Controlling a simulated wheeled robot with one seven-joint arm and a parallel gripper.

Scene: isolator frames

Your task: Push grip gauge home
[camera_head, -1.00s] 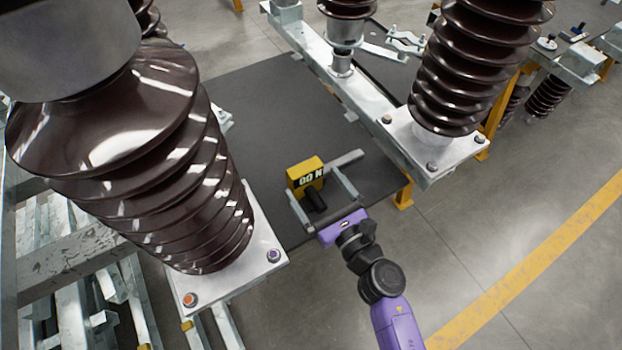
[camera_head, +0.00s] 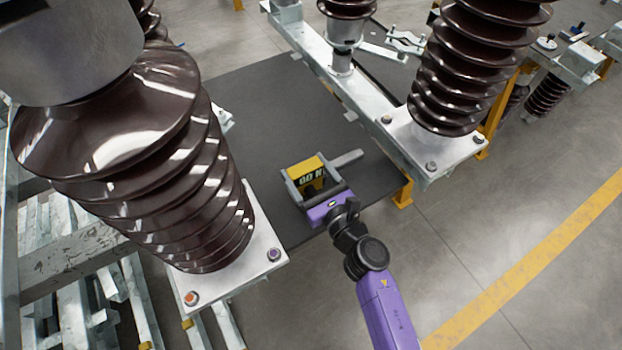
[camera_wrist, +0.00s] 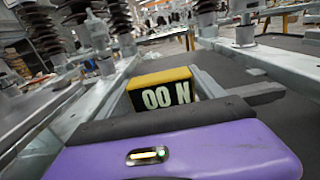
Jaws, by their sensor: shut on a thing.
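The grip gauge (camera_head: 303,169) is a yellow block with a black face marked "00 N". It is above the dark mat, and I cannot tell whether it rests on it. My gripper (camera_head: 304,168), with a purple body and grey fingers, is shut on the gauge, one finger along each side. In the wrist view the gauge (camera_wrist: 163,92) sits between the fingers, beyond the dark edge of the purple palm. The palm hides the lower part of the gauge. A grey bar (camera_head: 347,158) lies just right of the gauge and also shows in the wrist view (camera_wrist: 258,92).
A large brown ribbed insulator (camera_head: 150,150) on a bolted plate (camera_head: 262,245) stands close on the left. Another insulator (camera_head: 465,75) on a steel beam (camera_head: 375,130) stands at the right. The dark mat (camera_head: 260,100) is bare beyond the gauge.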

